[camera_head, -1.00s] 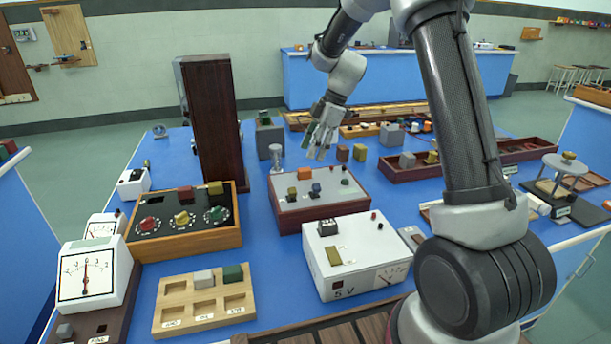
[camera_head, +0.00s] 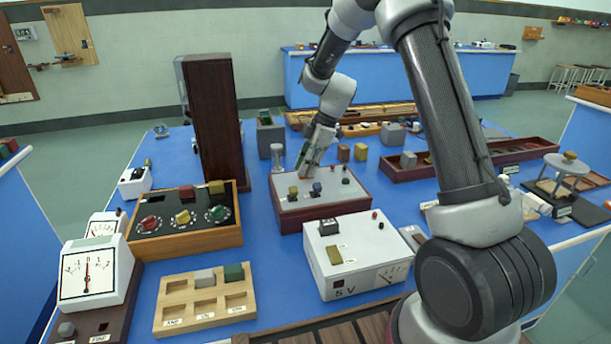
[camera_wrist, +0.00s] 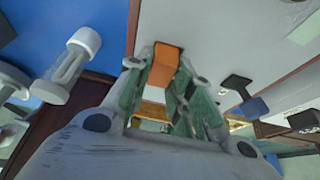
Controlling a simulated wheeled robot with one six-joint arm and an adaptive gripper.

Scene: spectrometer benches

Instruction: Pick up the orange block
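The orange block (camera_wrist: 162,65) sits on the light top of a wood-sided box. In the wrist view it lies between my two green-padded fingers, near the tips. In the head view only a sliver of the orange block (camera_head: 303,175) shows at the fingertips. My gripper (camera_head: 307,170) points down at the block and looks open around it; the wrist view also shows my gripper (camera_wrist: 166,72). Firm contact on both sides cannot be made out.
A clear cylinder with a pale cap (camera_head: 277,158) stands close to the box's left. A tall dark cabinet (camera_head: 217,125) rises farther left.

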